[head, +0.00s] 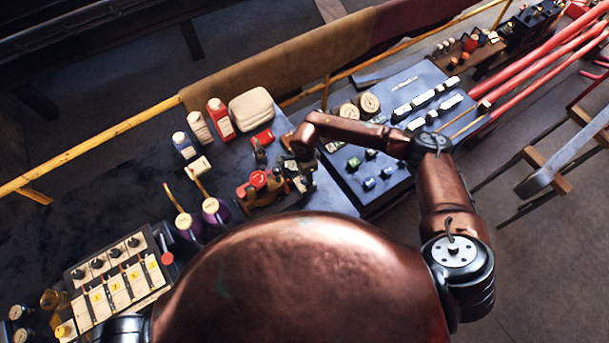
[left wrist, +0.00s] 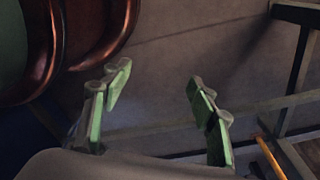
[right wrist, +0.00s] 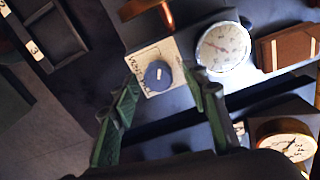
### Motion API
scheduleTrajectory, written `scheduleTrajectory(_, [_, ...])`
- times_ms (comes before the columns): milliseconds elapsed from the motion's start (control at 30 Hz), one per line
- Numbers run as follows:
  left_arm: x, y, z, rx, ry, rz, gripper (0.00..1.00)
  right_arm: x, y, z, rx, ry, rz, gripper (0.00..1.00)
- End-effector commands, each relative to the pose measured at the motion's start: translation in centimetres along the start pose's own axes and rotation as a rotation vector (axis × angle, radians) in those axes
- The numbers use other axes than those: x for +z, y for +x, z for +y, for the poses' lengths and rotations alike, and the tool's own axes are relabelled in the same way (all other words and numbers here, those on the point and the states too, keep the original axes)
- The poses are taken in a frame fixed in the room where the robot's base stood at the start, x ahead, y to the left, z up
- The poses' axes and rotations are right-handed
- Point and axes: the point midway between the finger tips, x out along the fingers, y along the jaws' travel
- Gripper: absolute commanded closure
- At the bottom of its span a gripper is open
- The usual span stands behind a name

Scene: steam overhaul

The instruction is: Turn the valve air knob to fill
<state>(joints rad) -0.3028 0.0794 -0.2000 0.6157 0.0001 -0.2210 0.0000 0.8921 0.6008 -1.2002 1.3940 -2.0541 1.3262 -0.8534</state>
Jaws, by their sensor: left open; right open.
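A round dark blue-grey knob (right wrist: 157,76) with a short white pointer mark sits on a cream labelled plate (right wrist: 154,54) in the right wrist view. The lettering is too small to read surely. My right gripper (right wrist: 166,88) is open, its green-padded fingers on either side of the knob with gaps showing; I see no contact. In the head view my right gripper (head: 300,178) is low over the bench, and I cannot make out the knob there. My left gripper (left wrist: 158,100) is open and empty over the floor in the left wrist view.
A white-faced gauge (right wrist: 222,48) stands right of the plate, and a brass gauge (right wrist: 285,145) lies lower right. In the head view, red and cream bottles (head: 219,118), purple oil cans (head: 212,210) and a switch panel (head: 118,280) crowd the bench.

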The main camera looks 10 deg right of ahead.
Motion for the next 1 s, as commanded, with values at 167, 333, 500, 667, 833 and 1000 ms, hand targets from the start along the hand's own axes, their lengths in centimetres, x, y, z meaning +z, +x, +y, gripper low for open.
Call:
scheduleTrajectory(167, [-1.4,0.0,-0.1,-0.001,0.003,0.019,0.46,0.1,0.1,-0.1,0.0,-0.002,0.0,0.58])
scheduleTrajectory(333, [-1.2,0.0,-0.1,-0.001,0.002,0.017,0.46,0.1,0.1,0.0,0.0,-0.002,0.0,0.64])
scheduleTrajectory(500, [-0.9,0.0,-0.1,-0.001,0.002,0.013,0.46,0.1,0.1,0.0,0.0,-0.002,-0.001,0.76])
scheduleTrajectory(667, [-0.4,0.0,0.0,0.0,0.001,0.006,0.46,0.1,0.1,0.0,0.0,-0.002,-0.001,0.87])
scheduleTrajectory(833, [-0.3,0.0,0.0,0.0,0.001,0.004,0.46,0.1,0.1,0.0,0.0,-0.001,-0.001,0.99])
scheduleTrajectory(1000, [-0.3,0.1,0.0,0.0,0.001,0.005,0.46,0.1,0.1,-0.1,-0.001,0.005,-0.001,1.0])
